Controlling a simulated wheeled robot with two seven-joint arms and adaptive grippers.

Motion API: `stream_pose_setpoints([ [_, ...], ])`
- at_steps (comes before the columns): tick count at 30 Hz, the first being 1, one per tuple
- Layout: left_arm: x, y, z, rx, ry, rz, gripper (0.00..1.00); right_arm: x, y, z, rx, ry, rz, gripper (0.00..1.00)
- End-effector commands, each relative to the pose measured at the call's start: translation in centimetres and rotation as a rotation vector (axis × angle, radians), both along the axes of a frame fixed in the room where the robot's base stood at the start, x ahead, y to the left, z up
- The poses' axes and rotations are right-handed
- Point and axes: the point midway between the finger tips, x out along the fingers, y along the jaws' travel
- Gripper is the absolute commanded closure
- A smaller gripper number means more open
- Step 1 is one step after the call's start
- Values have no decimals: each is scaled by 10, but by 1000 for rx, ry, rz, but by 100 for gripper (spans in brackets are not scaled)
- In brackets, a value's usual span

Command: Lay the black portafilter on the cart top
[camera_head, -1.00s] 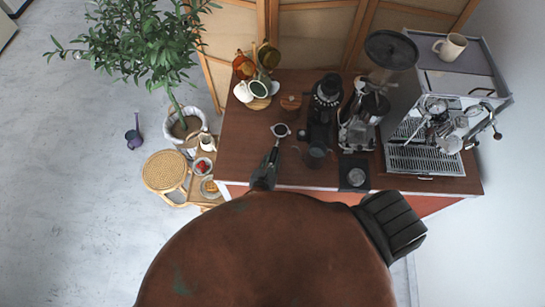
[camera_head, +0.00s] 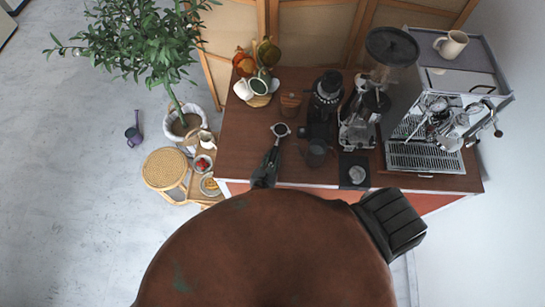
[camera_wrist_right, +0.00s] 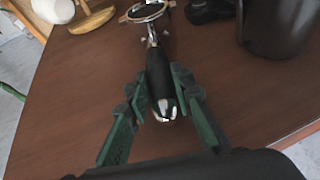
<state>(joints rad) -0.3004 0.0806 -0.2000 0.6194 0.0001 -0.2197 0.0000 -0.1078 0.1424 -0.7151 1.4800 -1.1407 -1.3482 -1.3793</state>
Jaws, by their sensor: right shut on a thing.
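The black portafilter (camera_head: 281,130) is over the front left part of the brown cart top (camera_head: 240,150), its round metal head pointing away from me. My right gripper (camera_head: 271,160) is shut on its handle. In the right wrist view, the black handle (camera_wrist_right: 159,80) lies between the two green-and-black fingers of my right gripper (camera_wrist_right: 160,90), and its metal end shows between them. The metal head is partly cut off at the top of that view. I cannot tell whether the portafilter touches the wood. My left gripper is not in view.
A dark cup (camera_head: 316,152) stands just right of the portafilter, with a black grinder (camera_head: 326,95) behind. A larger grinder (camera_head: 360,120) and the espresso machine (camera_head: 428,156) stand further right. A cup stand (camera_head: 260,100) is at the back left. The front left wood is clear.

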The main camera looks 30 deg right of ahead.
Motion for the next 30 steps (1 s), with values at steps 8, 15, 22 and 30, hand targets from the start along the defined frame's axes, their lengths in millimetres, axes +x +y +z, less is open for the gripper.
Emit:
stream_pose_setpoints([
  [8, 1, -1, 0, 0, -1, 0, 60, 1, 0, 2, -2, -5, 1, 77],
  [15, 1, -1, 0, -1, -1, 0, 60, 1, 0, 1, -1, -3, 0, 60],
  [22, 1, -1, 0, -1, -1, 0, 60, 0, 0, 0, -1, -1, 0, 58],
  [30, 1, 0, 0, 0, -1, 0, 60, -12, 12, 6, 1, 0, 2, 58],
])
